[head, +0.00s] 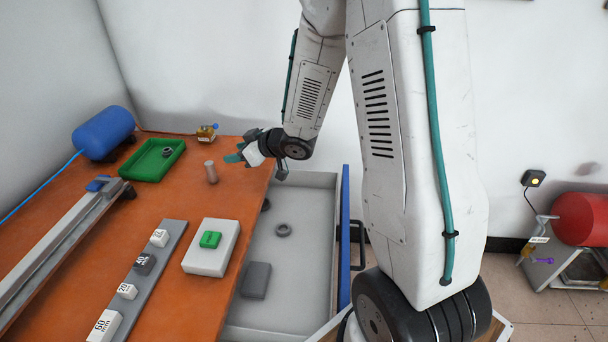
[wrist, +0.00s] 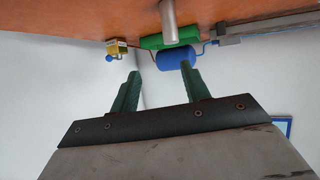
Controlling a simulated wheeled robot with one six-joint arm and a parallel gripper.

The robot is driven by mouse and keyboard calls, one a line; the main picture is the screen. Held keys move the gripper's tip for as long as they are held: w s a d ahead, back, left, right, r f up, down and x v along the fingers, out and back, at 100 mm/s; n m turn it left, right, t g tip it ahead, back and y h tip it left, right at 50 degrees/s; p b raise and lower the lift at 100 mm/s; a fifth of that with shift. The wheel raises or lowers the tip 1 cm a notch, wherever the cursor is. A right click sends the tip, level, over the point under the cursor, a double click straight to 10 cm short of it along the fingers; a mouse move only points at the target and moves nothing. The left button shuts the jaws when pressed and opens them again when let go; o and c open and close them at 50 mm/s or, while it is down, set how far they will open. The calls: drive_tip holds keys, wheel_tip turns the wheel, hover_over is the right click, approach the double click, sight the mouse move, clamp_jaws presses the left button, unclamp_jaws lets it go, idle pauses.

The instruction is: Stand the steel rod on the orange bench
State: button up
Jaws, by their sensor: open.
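In the wrist view the view is inverted: the rod (wrist: 169,22) hangs from the bench top (wrist: 70,20) at the upper middle. The two green fingers of my gripper (wrist: 160,82) are spread with nothing between them.
A green tray (head: 134,174), a blue tank (head: 104,133) and a small yellow part (head: 206,133) lie beyond the rod. A white box with a green button (head: 211,246) and a strip of labelled blocks (head: 158,275) are nearer. An open drawer (head: 300,245) juts out right of the bench.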

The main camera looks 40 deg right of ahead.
drive_tip(key=s+d+r+m+g+h, duration=0.2)
drive_tip(key=s+r+h, duration=0.2)
drive_tip(key=s+r, duration=0.25)
drive_tip(key=s+d+r+m+g+h, duration=0.2)
drive_tip(key=s+d+r+m+h, duration=0.15)
drive_tip(key=s+r, duration=0.3)
drive_tip(key=s+a+r+g+y, duration=0.1)
drive_tip(key=s+a+g, duration=0.2)
drive_tip(key=s, duration=0.9)
drive_tip(key=s+a+r+g+y, duration=0.1)
drive_tip(key=s+a+g, duration=0.2)
drive_tip(key=s, duration=0.9)
drive_tip(key=a, duration=0.2)
drive_tip(key=shift+a+r, duration=0.2)
drive_tip(key=shift+a, duration=0.2)
